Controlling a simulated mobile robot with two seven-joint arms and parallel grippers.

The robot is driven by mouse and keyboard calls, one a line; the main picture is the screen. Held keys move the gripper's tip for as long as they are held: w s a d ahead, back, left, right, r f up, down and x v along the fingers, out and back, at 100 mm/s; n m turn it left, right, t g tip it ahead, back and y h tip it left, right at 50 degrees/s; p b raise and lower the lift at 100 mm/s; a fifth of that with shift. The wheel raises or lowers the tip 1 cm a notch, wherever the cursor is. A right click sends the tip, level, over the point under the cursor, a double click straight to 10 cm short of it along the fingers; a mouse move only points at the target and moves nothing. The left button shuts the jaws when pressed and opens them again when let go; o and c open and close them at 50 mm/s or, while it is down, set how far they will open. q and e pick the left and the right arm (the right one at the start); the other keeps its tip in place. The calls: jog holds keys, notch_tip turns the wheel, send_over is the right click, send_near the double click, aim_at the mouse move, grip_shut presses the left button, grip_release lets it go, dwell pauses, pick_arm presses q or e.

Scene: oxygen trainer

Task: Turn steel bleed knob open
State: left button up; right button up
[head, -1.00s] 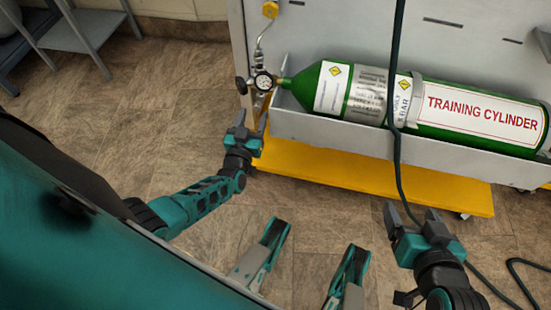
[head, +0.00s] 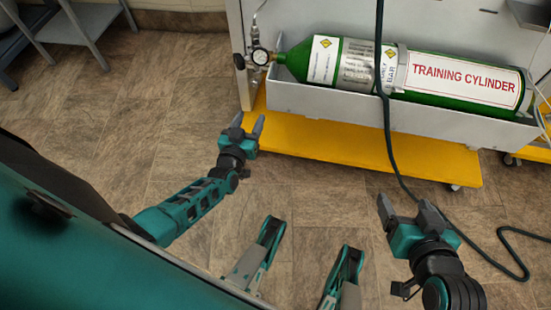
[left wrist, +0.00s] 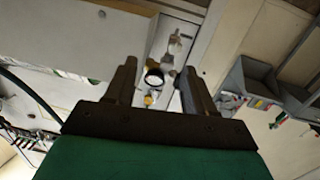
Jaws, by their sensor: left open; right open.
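The regulator with its round gauge (head: 260,57) sits at the left neck end of the green cylinder (head: 297,60). A small dark knob (head: 240,62) shows at its left. I cannot tell which small fitting is the steel bleed knob. My left gripper (head: 249,121) is open and empty, below and apart from the regulator. In the left wrist view the gauge (left wrist: 154,78) appears between the open fingers, with a pale metal fitting (left wrist: 176,43) beyond it. My right gripper (head: 402,206) is open and empty, over the floor at lower right.
The cylinder lies in a grey trough (head: 330,107) on a cart with a yellow base (head: 350,149). A dark hose (head: 391,140) hangs over the cylinder and trails across the floor at right. A grey metal stand (head: 95,25) is at upper left. Floor between is clear.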

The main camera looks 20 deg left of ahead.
pick_arm(q)
jog(key=s+d+r+m+g+h, duration=0.5)
jog(key=s+d+r, duration=0.3)
jog(key=s+d, duration=0.3)
jog(key=shift+d+r+g+h+b, duration=0.2)
jog(key=shift+d+g+h+b, duration=0.2)
jog(key=shift+d+g, duration=0.5)
pick_arm(e)
jog(key=shift+f, duration=0.35)
pick_arm(q)
jog(key=shift+d+t, duration=0.2)
jog(key=shift+t, duration=0.1)
pick_arm(e)
jog(key=shift+w+r, duration=0.1)
jog(key=shift+w, duration=0.05)
